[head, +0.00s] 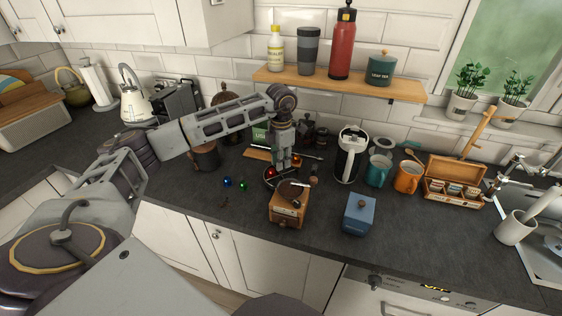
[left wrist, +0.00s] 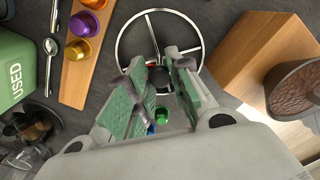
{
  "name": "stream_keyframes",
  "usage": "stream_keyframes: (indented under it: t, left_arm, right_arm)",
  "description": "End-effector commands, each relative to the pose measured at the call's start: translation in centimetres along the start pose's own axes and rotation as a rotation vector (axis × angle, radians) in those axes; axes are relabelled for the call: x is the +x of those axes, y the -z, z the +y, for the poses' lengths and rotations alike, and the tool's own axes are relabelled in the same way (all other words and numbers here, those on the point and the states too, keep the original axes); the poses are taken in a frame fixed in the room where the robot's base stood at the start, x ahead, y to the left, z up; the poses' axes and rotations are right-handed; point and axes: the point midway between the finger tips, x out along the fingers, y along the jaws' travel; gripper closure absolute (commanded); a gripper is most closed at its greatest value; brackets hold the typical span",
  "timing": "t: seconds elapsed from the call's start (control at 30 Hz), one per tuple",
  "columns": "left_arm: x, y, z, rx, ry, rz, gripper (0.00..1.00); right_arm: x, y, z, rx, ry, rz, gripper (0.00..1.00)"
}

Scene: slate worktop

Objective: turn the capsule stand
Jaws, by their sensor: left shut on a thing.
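The capsule stand shows in the left wrist view as a round metal ring (left wrist: 118,46) with spokes meeting at a dark middle. In the head view the stand (head: 267,182) is low on the worktop behind the wooden grinder, mostly hidden by my left gripper and the grinder. My left gripper (head: 284,166) points down over it. In the left wrist view its green-padded fingers (left wrist: 159,82) close around the stand's middle. The stand's lower part is hidden. My right gripper is not in view.
The wooden grinder (head: 287,212) stands close in front. A wooden capsule holder (left wrist: 84,68) and the green USED bin (left wrist: 14,75) are nearby. A blue canister (head: 360,215) stands right.

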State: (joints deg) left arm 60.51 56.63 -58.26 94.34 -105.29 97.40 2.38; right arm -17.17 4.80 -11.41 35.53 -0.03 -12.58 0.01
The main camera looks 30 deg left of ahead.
Motion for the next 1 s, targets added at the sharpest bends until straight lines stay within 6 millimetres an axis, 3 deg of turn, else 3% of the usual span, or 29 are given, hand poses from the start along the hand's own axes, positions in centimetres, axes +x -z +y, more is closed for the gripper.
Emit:
stream_keyframes:
  t: [0.3,0.57,0.6,0.77,1.0]
  left_arm:
    - [-0.2,-0.1,0.1,0.027,-0.002,-0.005,1.0]
    - [-0.2,-0.1,0.1,0.027,-0.003,-0.005,1.0]
    - [-0.2,-0.1,0.1,0.027,-0.003,-0.005,0.78]
    - [-0.2,-0.1,0.1,0.027,-0.002,-0.004,0.58]
    - [-0.1,0.0,0.0,0.027,-0.001,-0.001,0.56]
  right_arm:
    - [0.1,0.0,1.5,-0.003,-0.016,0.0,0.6]
    - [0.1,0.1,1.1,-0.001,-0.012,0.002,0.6]
    - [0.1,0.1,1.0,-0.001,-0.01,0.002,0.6]
    - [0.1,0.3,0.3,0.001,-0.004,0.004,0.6]
    - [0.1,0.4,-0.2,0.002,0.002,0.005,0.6]
